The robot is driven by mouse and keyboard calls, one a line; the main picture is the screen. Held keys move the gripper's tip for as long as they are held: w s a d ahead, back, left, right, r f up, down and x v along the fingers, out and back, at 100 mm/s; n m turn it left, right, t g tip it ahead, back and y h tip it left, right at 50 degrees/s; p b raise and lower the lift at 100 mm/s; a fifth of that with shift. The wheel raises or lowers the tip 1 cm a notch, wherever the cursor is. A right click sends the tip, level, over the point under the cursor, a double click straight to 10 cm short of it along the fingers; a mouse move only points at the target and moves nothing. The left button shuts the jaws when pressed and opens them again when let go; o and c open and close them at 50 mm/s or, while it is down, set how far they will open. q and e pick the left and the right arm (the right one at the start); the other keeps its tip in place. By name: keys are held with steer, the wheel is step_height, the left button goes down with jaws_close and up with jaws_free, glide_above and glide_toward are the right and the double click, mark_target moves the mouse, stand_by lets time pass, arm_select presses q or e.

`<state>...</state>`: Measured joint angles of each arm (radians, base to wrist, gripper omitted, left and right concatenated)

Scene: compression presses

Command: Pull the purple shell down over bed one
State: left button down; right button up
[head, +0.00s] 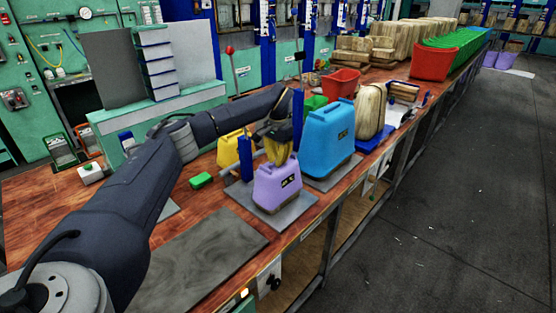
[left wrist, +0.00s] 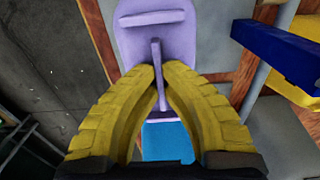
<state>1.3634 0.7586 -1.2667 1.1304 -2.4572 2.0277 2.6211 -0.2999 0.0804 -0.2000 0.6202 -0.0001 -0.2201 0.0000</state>
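The purple shell (head: 278,187) stands upright at the bench's front edge, on or just over a grey plate (head: 297,214); any bed under it is hidden. My left gripper (head: 277,155) reaches in from the left and points down at the shell's top. In the left wrist view, the yellow fingers (left wrist: 158,72) close on both sides of a thin upright bar on the purple shell (left wrist: 153,38). They appear to touch the bar. My right gripper is not in view.
A blue shell (head: 328,137) stands close behind the purple one, and a yellow shell (head: 233,150) behind left. A blue post (head: 246,160) rises beside the purple shell. A red bin (head: 341,83) stands farther back. A bare grey plate (head: 195,262) lies in front.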

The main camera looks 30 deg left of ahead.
arm_select(q)
steer(key=shift+f, duration=0.4)
steer(key=c, duration=1.5)
jaws_free()
step_height(320, 180, up, 12)
steer(key=shift+r, duration=0.1)
